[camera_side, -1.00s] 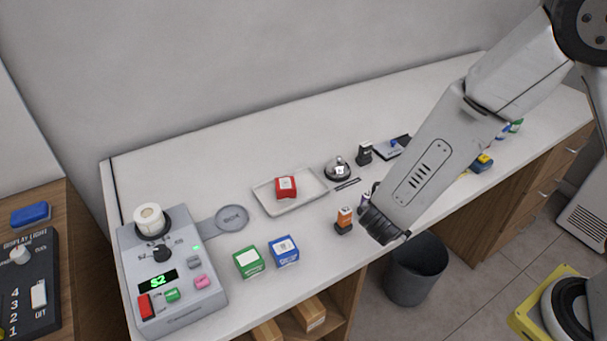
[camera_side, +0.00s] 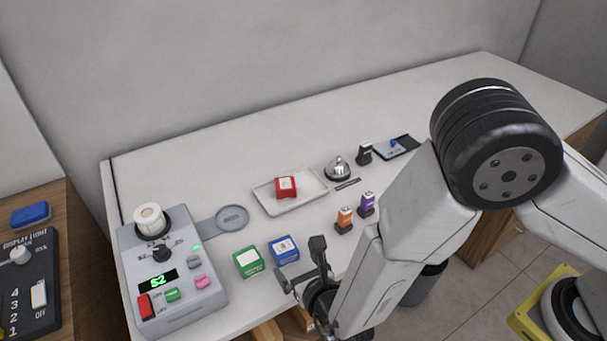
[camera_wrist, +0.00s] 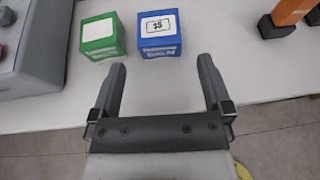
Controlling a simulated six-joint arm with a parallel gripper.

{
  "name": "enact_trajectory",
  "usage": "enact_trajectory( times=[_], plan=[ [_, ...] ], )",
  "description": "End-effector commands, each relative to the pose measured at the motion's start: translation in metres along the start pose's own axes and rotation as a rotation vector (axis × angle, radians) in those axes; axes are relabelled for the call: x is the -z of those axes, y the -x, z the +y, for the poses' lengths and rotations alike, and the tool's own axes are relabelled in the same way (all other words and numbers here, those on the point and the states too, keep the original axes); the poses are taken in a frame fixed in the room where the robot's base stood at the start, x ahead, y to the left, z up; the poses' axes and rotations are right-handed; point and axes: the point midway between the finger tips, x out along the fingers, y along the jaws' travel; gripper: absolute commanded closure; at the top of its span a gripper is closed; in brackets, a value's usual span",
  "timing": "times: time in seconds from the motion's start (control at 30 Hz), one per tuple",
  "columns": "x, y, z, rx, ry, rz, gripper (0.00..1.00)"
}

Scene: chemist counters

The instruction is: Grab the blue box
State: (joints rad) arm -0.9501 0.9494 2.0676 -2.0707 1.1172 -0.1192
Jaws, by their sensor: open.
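The blue box (camera_side: 284,249) stands upright on the white counter near its front edge, with a white label on top. In the wrist view the blue box (camera_wrist: 160,36) is ahead of the fingertips, roughly between their lines and a little left of centre. My gripper (camera_side: 300,262) is open and empty at the counter's front edge, close to the box but apart from it. In the wrist view my gripper (camera_wrist: 162,62) shows both fingers spread wide, with bare counter between them.
A green box (camera_side: 248,261) stands just left of the blue one; a narrow gap separates them. A grey machine (camera_side: 190,303) is further left. An orange item (camera_side: 344,219) and a purple item (camera_side: 366,205) stand to the right. A tray (camera_side: 264,205) holding a red box (camera_side: 286,187) is behind.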

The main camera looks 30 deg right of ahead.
Motion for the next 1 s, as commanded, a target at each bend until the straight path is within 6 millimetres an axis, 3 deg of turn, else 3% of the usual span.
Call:
enact_trajectory(
  times=[0.33, 0.67, 1.0],
  plan=[
    [0.0, -0.024, -0.001, 0.005, -0.002, 0.001, 0.0],
    [0.0, -0.03, -0.001, 0.005, -0.003, 0.002, 0.0],
    [-0.001, -0.066, 0.0, 0.006, -0.003, 0.002, 0.0]
  ],
)
